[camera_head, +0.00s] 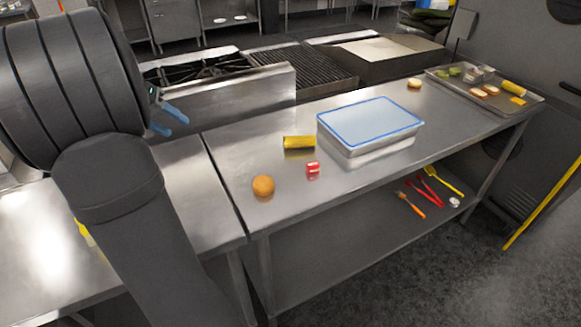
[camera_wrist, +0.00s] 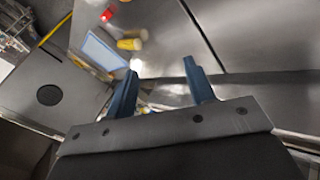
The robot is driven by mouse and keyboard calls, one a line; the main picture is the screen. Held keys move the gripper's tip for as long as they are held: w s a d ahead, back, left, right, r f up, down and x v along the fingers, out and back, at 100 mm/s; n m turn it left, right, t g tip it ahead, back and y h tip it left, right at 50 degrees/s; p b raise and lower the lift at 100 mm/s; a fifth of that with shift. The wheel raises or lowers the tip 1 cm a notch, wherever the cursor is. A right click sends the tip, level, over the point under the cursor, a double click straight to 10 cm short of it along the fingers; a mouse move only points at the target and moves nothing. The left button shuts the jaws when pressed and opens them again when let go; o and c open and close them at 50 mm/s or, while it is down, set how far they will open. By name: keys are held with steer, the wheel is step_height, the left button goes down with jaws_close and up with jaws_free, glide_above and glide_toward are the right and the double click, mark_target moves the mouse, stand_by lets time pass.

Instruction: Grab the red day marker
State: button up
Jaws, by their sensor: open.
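The red day marker (camera_head: 312,168) is a small red block with a white mark, lying on the steel table (camera_head: 225,150) between an orange-brown ball-like item and a yellow cylinder. In the wrist view a small red thing (camera_wrist: 107,15), likely the same marker, shows near the top edge. My gripper (camera_head: 170,122) has blue fingers and is left of and above the table, well apart from the marker. In the wrist view my gripper (camera_wrist: 160,75) is open, with nothing between its fingers.
The yellow cylinder (camera_head: 299,142) lies behind the marker, and the round orange-brown item (camera_head: 263,186) sits front left of it. A blue-rimmed lidded container (camera_head: 370,122) stands to the right. A food tray (camera_head: 485,90) is at the far right. The lower shelf (camera_head: 350,235) holds utensils.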

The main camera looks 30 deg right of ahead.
steer(key=s+d+r+m+g+y, duration=0.15)
steer(key=d+m, duration=0.25)
steer(key=d, duration=0.4)
steer(key=s+d+m+y, duration=0.15)
steer(key=d+m, duration=0.25)
steer(key=d, duration=0.4)
steer(key=m, duration=0.6)
glide_above(312, 164)
steer(key=a, duration=0.3)
steer(key=shift+t, duration=0.25)
step_height(312, 164, down, 14)
steer(key=shift+w+f, duration=0.1)
steer(key=shift+f, duration=0.05)
steer(key=shift+x, duration=3.15)
steer(key=shift+d, duration=0.1)
steer(key=c, duration=1.1)
steer(key=shift+o, duration=0.2)
